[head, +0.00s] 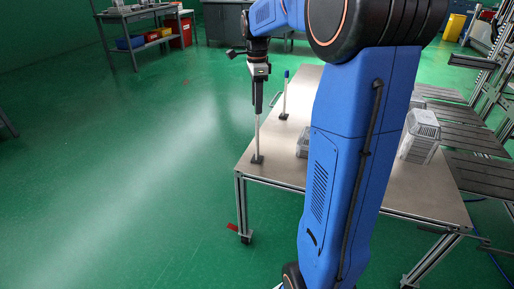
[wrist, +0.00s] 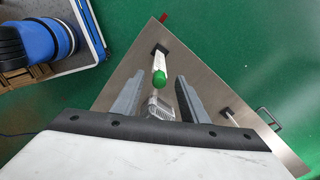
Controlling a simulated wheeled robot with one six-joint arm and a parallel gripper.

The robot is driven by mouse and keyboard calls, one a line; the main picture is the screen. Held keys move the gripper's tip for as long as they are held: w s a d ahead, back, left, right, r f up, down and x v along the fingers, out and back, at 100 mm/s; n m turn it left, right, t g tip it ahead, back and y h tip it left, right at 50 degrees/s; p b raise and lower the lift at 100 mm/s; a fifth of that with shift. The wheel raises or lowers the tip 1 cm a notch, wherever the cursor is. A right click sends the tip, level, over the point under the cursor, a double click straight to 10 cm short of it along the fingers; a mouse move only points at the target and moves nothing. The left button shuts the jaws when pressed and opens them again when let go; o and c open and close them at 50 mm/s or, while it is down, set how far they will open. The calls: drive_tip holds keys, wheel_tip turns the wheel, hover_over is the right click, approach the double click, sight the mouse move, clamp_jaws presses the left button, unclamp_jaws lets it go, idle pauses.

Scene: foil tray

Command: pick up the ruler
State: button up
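A slim white upright piece (head: 257,140) stands in a small black base near the left front corner of the metal table (head: 285,172). It may be the ruler; I see no markings to confirm it. In the wrist view its rounded green top (wrist: 160,77) lies in line with the gap between my fingers. My gripper (head: 258,109) points down directly above it in the head view, its fingertips close to the top, which is hidden there. In the wrist view my gripper (wrist: 160,79) is open, one finger on each side of the green top, with no contact visible.
A second slim upright piece with a blue top (head: 286,74) stands in a black base farther back. A grey, ribbed object (head: 303,143) is on the table, partly behind my arm. A grey box (head: 421,135) is at the right. Green floor lies left of the table.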

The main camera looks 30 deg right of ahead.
sight(257, 119)
drive_tip(key=shift+f, duration=3.75)
clamp_jaws()
